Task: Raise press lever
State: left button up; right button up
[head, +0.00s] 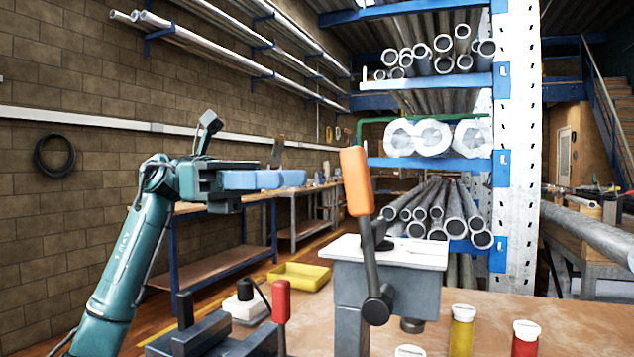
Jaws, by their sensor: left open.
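The press lever (369,258) has a thick orange grip (356,182) on a dark rod. It stands nearly upright, its top leaning slightly left. Its lower end joins a dark round pivot on the front of the grey press body (400,292), which has a pale top plate. My left gripper (289,178) is left of the orange grip at about the same height in the picture. Its blue fingers point right and are open, with nothing seen between them. A gap shows between fingertips and grip; the depth between them is hard to judge. My right gripper is not in view.
A dark fixture with a red-handled lever (281,302) stands left of the press. Yellow (462,332) and red (525,338) containers stand on the brown bench (580,312) at right. A yellow tray (299,276) lies behind. A pipe rack (516,150) stands behind the press.

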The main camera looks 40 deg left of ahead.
pick_arm(q)
jog(key=shift+v, duration=1.7)
